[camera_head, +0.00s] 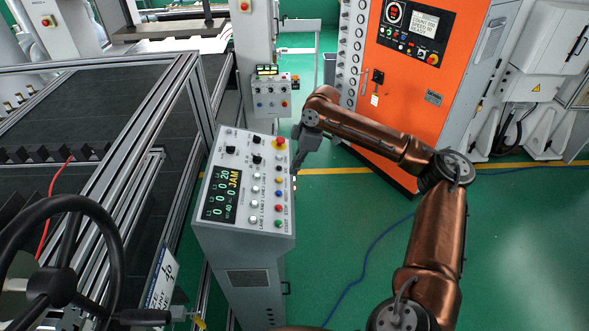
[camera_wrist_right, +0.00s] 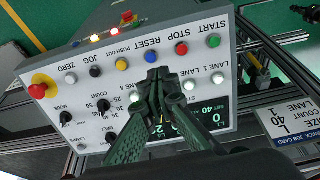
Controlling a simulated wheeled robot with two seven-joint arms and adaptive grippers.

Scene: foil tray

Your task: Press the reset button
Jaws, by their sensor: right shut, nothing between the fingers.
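The control panel (camera_head: 235,222) is a grey console with a sloped face, in the middle of the head view. My left gripper is not in view.
The panel's display (camera_head: 222,194) reads JAM. A red emergency stop (camera_wrist_right: 41,88), black knobs and white lane buttons crowd the panel face. A metal frame (camera_head: 150,125) and a handwheel (camera_head: 60,240) stand left. An orange cabinet (camera_head: 410,90) is behind my arm. Green floor lies right.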

